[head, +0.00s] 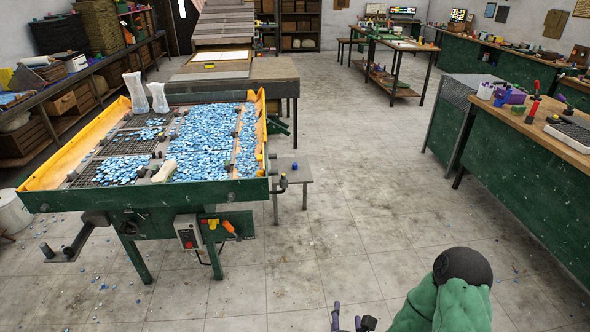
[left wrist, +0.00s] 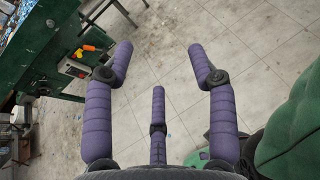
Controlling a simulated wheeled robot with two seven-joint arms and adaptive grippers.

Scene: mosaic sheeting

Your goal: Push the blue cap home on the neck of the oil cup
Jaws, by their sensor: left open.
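My left gripper shows at the bottom edge of the head view as purple fingertips (head: 350,321). In the left wrist view it (left wrist: 160,62) has its purple fingers spread wide, with only floor between them. It is open, empty and well away from the sorting table. A small dark fitting (head: 283,182) at the table's near right corner may be the oil cup; it is too small to be sure. A tiny blue spot (head: 295,166) on the low grey stool may be the blue cap. Neither can be made out in the left wrist view. My right gripper is not in view.
The green sorting table (head: 160,192) with yellow sides holds many blue chips. The low grey stool (head: 300,182) stands at its right. A control box (head: 188,232) hangs at its front. A green workbench (head: 535,170) is at right. The floor (head: 370,200) between is clear.

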